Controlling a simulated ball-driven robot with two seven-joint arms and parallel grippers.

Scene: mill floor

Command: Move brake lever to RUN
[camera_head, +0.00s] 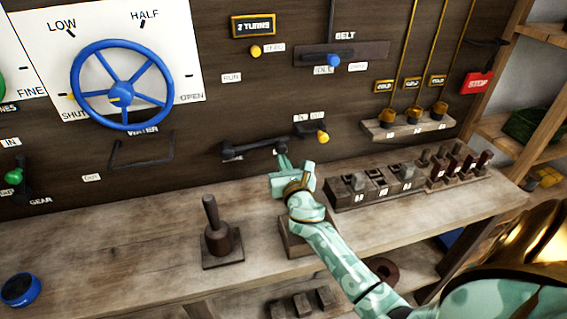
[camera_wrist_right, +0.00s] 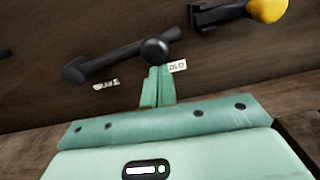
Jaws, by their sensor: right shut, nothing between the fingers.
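The brake lever (camera_head: 254,149) is a black bar on the dark wall panel. In the right wrist view the lever (camera_wrist_right: 120,60) runs from a round pivot at left to a black ball knob at right, nearly level and tilted slightly up. A label partly reading "OLD" (camera_wrist_right: 177,66) is beside the knob. The RUN label (camera_head: 231,77) is higher on the panel, above the pivot. My right gripper (camera_head: 282,160) is shut and empty; its fingertips (camera_wrist_right: 158,72) are just below the knob. I cannot tell whether they touch it. My left gripper is out of view.
A yellow-knobbed lever (camera_head: 322,137) is close to the right of the brake lever. A blue handwheel (camera_head: 122,85) is at left. An upright dark handle (camera_head: 214,235) stands on the bench. Blocks in a rack (camera_head: 375,187) are right of my arm.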

